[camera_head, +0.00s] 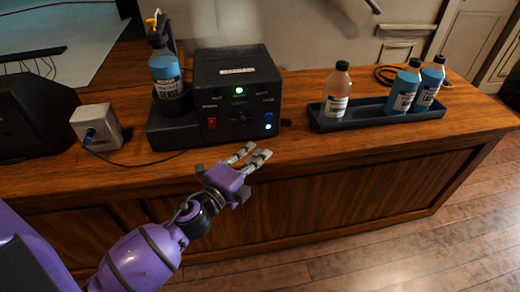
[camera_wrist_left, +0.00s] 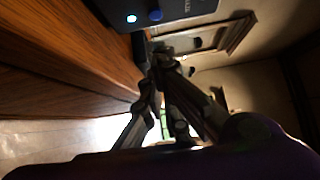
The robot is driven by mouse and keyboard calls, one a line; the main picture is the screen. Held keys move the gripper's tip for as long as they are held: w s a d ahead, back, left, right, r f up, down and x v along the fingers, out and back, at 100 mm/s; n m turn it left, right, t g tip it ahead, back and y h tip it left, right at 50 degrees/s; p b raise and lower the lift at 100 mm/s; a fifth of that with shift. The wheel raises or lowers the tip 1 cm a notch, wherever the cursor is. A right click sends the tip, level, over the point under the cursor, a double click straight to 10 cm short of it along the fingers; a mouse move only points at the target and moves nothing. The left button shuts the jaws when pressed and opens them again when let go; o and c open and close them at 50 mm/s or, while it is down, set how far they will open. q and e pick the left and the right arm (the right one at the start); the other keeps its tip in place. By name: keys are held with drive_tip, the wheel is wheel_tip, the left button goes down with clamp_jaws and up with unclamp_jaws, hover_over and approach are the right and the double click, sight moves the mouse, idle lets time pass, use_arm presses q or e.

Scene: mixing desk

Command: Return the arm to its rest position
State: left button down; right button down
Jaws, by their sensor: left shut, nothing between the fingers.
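My purple left arm comes in from the lower left in the head view. Its gripper (camera_head: 260,158) is shut and empty, in front of the desk's (camera_head: 350,160) front edge and below the black mixing machine (camera_head: 237,92). In the left wrist view the fingers of the left gripper (camera_wrist_left: 157,66) come together with nothing between them. The machine's dark front with a blue button also shows at the top of that view (camera_wrist_left: 170,10). My right gripper is not in view.
A blue bottle (camera_head: 167,75) stands on the machine's left part. A black tray (camera_head: 375,117) on the right holds a clear bottle (camera_head: 336,95) and two blue bottles (camera_head: 403,90). A white box (camera_head: 97,126) with a blue knob stands at left. Floor before the desk is clear.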

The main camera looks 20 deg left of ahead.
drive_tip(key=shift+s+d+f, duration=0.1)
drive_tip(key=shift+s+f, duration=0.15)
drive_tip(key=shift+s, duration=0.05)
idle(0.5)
